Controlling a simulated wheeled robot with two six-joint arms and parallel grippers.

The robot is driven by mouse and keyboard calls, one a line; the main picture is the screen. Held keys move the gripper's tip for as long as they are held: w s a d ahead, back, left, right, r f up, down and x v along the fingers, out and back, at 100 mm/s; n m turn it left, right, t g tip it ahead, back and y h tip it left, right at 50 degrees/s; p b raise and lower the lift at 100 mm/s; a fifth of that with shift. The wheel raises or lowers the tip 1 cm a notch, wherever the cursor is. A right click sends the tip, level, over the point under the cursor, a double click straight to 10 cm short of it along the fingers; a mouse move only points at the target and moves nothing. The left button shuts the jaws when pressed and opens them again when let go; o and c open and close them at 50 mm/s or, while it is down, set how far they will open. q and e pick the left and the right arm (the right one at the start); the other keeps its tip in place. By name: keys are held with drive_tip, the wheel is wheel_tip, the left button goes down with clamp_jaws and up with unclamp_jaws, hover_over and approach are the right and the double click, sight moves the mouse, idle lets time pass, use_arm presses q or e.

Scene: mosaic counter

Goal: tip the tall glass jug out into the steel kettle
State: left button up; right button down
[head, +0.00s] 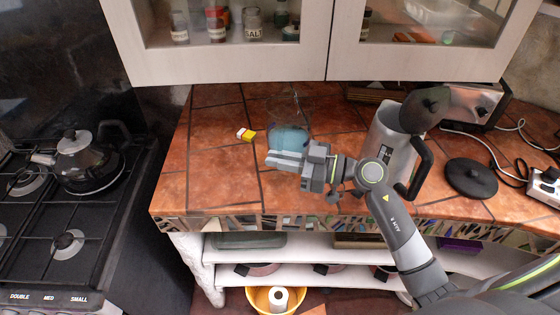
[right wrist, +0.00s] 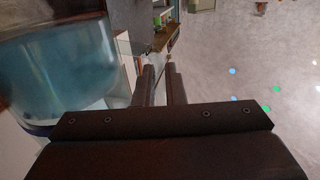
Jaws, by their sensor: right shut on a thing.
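The tall glass jug (head: 290,137), clear with blue liquid in its lower part, is at the middle of the tiled counter and looks upright. I cannot tell whether its base touches the counter. My right gripper (head: 284,160) is at its near side, shut on it; the exact grip spot is hard to see. In the right wrist view the jug (right wrist: 65,75) fills the left side, beside my fingers (right wrist: 160,88). A steel kettle (head: 388,150) with a black handle stands to the right, partly behind my right arm. My left gripper is not in view.
A black disc (head: 471,177), a toaster (head: 484,103) and a power strip (head: 545,187) with cables are at right. Another kettle (head: 82,158) stands on the hob at left. Cabinets (head: 230,66) hang above the counter's back.

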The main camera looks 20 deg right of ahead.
drive_tip(key=shift+r, duration=0.1)
idle(0.4)
drive_tip(key=s+d+m+t+h, duration=0.4)
drive_tip(key=s+m+t+h, duration=0.1)
drive_tip(key=s, duration=0.5)
drive_tip(key=shift+d+m+t+h, duration=0.2)
drive_tip(key=shift+m+t+h, duration=0.2)
drive_tip(key=shift+t+h, duration=0.25)
drive_tip(key=shift+w+f, duration=0.1)
drive_tip(key=shift+f, duration=0.1)
idle(0.9)
